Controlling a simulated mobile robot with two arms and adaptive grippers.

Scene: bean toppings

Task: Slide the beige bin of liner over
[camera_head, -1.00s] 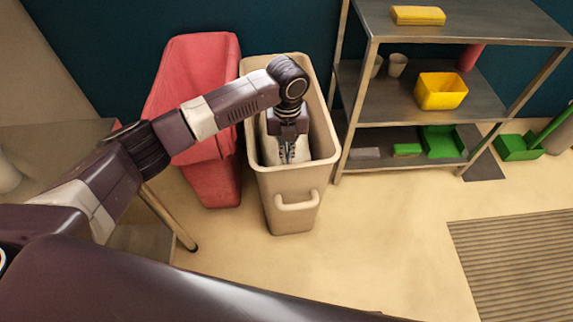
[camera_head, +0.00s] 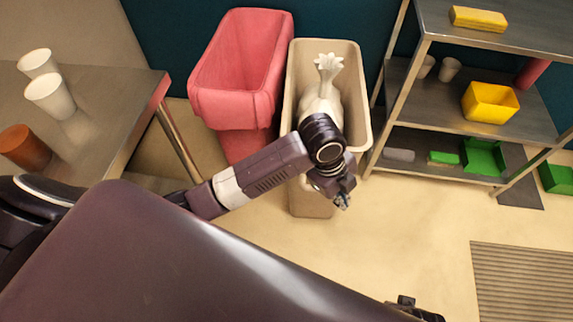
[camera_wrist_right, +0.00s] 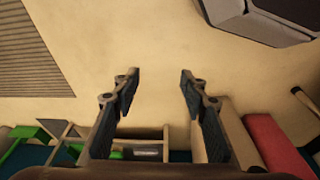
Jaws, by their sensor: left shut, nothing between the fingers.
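The beige bin (camera_head: 363,128) stands upright on the floor with a knotted white liner bag (camera_head: 325,88) inside, its top rising above the rim. My left arm crosses in front of the bin and hides its front and handle. My left gripper (camera_head: 343,201) is shut and empty, low in front of the bin's right side; I cannot tell whether it touches. In the right wrist view, my right gripper (camera_wrist_right: 160,92) is open and empty, with floor between its fingers. The beige bin (camera_wrist_right: 234,130) shows partly behind its right finger.
A red bin (camera_head: 240,50) stands close at the beige bin's left. A metal shelf (camera_head: 430,120) stands close at its right, with a yellow container (camera_head: 490,102). A table (camera_head: 115,110) with cups is at left. Floor in front is clear up to a ribbed mat (camera_head: 520,280).

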